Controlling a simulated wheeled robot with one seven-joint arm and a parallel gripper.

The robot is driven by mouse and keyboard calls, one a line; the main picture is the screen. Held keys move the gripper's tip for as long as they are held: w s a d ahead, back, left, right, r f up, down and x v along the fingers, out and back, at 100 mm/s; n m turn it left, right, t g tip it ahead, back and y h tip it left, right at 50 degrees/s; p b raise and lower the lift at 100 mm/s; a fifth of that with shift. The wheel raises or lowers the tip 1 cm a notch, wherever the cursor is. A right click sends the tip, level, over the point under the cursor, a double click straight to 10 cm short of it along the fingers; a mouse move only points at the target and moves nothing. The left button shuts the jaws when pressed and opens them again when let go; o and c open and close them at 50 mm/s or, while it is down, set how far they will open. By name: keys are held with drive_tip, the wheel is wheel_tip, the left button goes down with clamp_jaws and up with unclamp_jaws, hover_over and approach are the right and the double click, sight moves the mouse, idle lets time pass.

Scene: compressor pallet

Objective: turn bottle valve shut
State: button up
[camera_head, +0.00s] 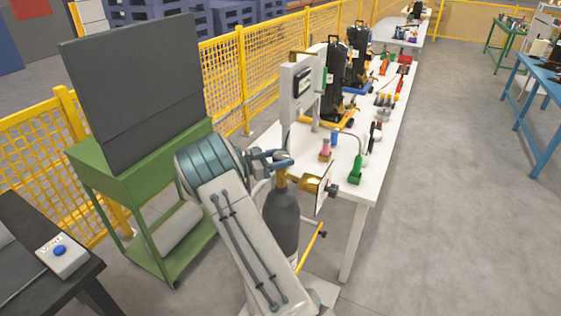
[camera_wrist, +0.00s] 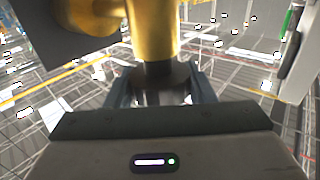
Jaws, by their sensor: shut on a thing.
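The dark grey gas bottle (camera_head: 281,222) stands upright at the near end of the white table, with a brass valve on top (camera_head: 281,176). A brass regulator (camera_head: 312,184) sticks out to the right of it. My gripper (camera_head: 283,157) reaches in from the left at the top of the valve. In the wrist view the brass valve body (camera_wrist: 155,28) fills the upper middle. My gripper's fingers (camera_wrist: 158,90) stand on either side of the dark valve knob (camera_wrist: 160,76) and are shut on it. The far side of the knob is hidden.
The white table (camera_head: 345,190) holds a green fitting (camera_head: 355,170), dark compressors (camera_head: 355,60) and several small parts. A green cart with a dark panel (camera_head: 145,95) stands left. A yellow handle (camera_head: 312,246) stands beside the bottle. The floor (camera_head: 450,200) at right is clear.

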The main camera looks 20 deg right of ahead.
drive_tip(key=shift+s+m+g, duration=0.1)
drive_tip(key=shift+m+g, duration=0.4)
drive_tip(key=shift+g, duration=0.3)
drive_tip(key=o, duration=1)
drive_tip(key=shift+d, duration=0.15)
drive_tip(key=a+b, duration=0.1)
drive_tip(key=a, duration=0.3)
drive_tip(key=w+a+b, duration=0.1)
drive_tip(key=a, duration=0.4)
drive_tip(key=w+a+b, duration=0.1)
drive_tip(key=a, duration=0.3)
drive_tip(key=shift+a+b, duration=0.3)
drive_tip(key=shift+a, duration=0.1)
